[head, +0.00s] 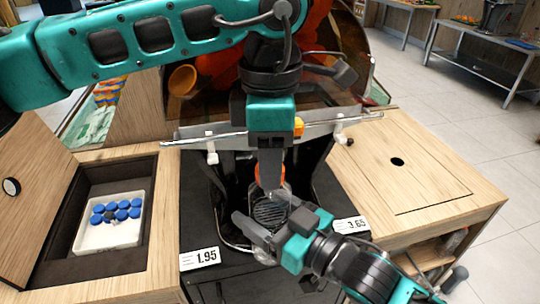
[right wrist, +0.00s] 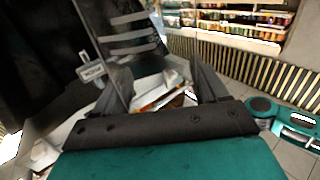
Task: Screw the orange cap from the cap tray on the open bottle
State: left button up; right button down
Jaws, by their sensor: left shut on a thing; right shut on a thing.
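My left gripper (head: 270,182) points straight down in the middle of the stand and is shut on the orange cap (head: 259,172), whose edges show beside the fingers. The clear bottle (head: 284,190) is directly below it, over a dark round grate. I cannot tell whether the cap touches the bottle's neck. My right gripper (head: 262,226) comes in from the lower right and is shut on the bottle, low down; its fingers also show in the right wrist view (right wrist: 165,90). The cap tray (head: 92,238) at the left is white and holds several blue caps (head: 110,214).
The juicer's curved clear cover and metal rail (head: 360,118) stand just behind the left gripper. Price tags (head: 200,258) sit on the dark front ledge. An open wooden lid (head: 32,210) stands left of the tray well. The wooden counter (head: 425,170) at right is clear, with a round hole.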

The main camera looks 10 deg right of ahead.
pick_arm(q)
jog(key=m, duration=0.5)
jog(key=shift+m, duration=0.4)
jog(key=m, duration=0.5)
jog(key=shift+m, duration=0.3)
jog(key=m, duration=0.9)
jog(key=shift+f, duration=0.1)
jog(key=o, duration=1.2)
jog(key=shift+c, duration=0.2)
jog(key=shift+r, duration=2.3)
